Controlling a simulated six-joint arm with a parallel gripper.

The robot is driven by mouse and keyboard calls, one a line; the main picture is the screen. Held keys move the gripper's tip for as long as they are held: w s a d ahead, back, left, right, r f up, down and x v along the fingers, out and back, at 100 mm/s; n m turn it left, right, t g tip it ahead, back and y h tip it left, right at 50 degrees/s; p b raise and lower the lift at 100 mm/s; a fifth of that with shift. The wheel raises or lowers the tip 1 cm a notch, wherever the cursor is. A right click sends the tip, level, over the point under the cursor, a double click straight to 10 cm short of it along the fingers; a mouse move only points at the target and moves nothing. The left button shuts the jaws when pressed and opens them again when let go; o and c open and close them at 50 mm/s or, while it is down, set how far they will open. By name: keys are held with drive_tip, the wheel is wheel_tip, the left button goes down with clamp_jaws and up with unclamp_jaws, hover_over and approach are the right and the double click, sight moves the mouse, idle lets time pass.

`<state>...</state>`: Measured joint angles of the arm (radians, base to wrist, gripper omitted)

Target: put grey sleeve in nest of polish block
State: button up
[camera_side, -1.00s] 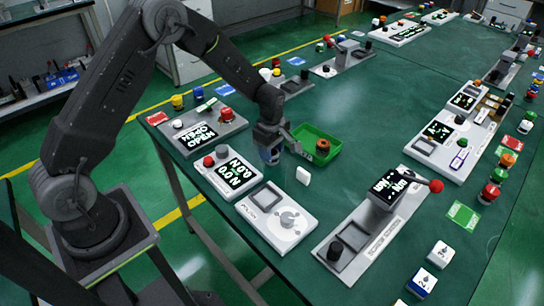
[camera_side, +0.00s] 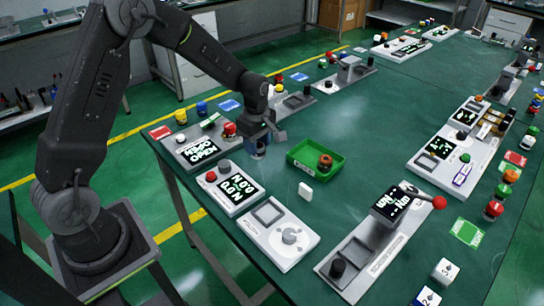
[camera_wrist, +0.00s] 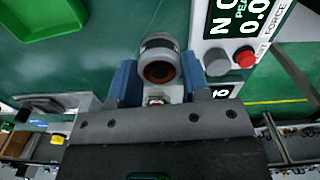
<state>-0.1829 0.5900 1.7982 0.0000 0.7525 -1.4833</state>
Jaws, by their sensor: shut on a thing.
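The grey sleeve (camera_wrist: 158,45), a short ring with a dark bore, sits between the blue fingertips of my gripper (camera_wrist: 158,78) in the wrist view. My gripper is shut on it. In the side view my gripper (camera_side: 259,150) is above the table, left of the green tray and behind the force display block; the sleeve is hard to make out there.
A small white block (camera_side: 306,192) stands between tray and polish block. The force display block (camera_side: 221,201) with red and grey knobs is close below my gripper. A lever station (camera_side: 346,262) stands at right.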

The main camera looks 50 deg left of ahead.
drive_tip(key=s+a+r, duration=0.3)
drive_tip(key=a+r, duration=0.1)
drive_tip(key=a, duration=0.1)
drive_tip(key=s+d+r, duration=0.2)
drive_tip(key=s+d, duration=0.6)
drive_tip(key=s, duration=0.1)
drive_tip(key=shift+n, duration=0.4)
drive_tip(key=d+f, duration=0.2)
drive_tip(key=d, duration=0.1)
drive_tip(key=w+d+f, duration=0.1)
drive_tip(key=d+f, duration=0.1)
drive_tip(key=d, duration=0.2)
drive_tip(key=w+d+f, duration=0.1)
drive_tip(key=d+f, duration=0.1)
drive_tip(key=d, duration=0.1)
drive_tip(key=shift+w+d, duration=0.25)
drive_tip(key=shift+d, duration=0.15)
drive_tip(key=shift+w+d+f, duration=0.1)
drive_tip(key=shift+d+f, duration=0.25)
drive_tip(key=shift+d, duration=0.05)
drive_tip(key=shift+f, duration=1.85)
drive_tip(key=shift+f, duration=0.15)
drive_tip(key=o, duration=1)
drive_tip(key=shift+o, duration=0.2)
